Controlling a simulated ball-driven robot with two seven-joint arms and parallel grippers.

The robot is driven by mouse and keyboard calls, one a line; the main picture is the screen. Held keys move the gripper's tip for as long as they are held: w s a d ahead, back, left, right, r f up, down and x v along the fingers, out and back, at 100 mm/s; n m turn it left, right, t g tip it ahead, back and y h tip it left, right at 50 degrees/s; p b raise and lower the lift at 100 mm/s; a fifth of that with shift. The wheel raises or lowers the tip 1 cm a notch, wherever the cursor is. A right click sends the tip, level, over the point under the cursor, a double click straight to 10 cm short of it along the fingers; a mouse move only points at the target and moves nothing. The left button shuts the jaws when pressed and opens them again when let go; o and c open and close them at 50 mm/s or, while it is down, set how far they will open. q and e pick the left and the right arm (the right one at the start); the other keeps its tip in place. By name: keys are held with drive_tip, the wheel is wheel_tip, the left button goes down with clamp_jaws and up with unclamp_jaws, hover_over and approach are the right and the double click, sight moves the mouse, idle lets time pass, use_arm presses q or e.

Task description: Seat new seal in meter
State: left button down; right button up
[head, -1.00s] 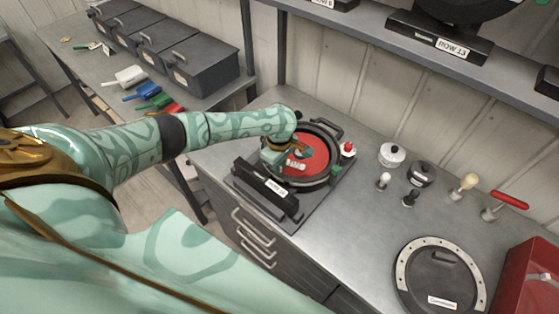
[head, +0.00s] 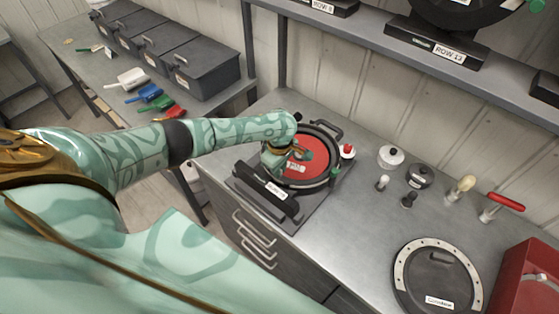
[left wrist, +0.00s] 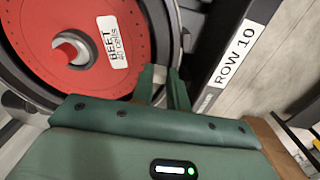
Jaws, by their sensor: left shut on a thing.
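The seed meter (head: 331,181) lies open on the bench, its red disc (head: 313,158) facing up. In the left wrist view the red disc (left wrist: 50,25) has a "BEET 40 cells" label and a grey hub. A grey ring (left wrist: 177,28) runs around the disc; it seems to be the seal, but I cannot tell how far it is seated. My left gripper (head: 284,158) is over the disc's left edge. In the left wrist view its fingers (left wrist: 165,80) are shut on the ring's edge, and they hide the spot. My right gripper is out of view.
A "ROW 10" block (head: 268,189) stands close in front of the meter. A red-topped white pot (head: 347,152), knobs, a red-handled tool (head: 507,202) and a round cover (head: 437,247) lie to the right. Bare bench lies between the meter and the cover.

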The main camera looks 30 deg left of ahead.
use_arm(q)
drive_tip(key=shift+s+d+f, duration=0.1)
drive_tip(key=shift+s+f, duration=0.2)
drive_tip(key=shift+f, duration=0.05)
drive_tip(key=c, duration=1.5)
unclamp_jaws()
drive_tip(key=shift+o, duration=1)
drive_tip(key=shift+w+f, duration=0.15)
drive_tip(key=shift+w, duration=0.15)
drive_tip(key=shift+s, duration=0.1)
drive_tip(key=shift+r, duration=0.25)
drive_tip(key=shift+c, duration=0.3)
drive_tip(key=shift+r+p, duration=0.85)
drive_tip(key=shift+p, duration=0.3)
wheel_tip(320, 180, up, 8)
drive_tip(key=p, duration=0.9)
drive_tip(key=shift+w+p, duration=0.2)
drive_tip(key=shift+p, duration=0.1)
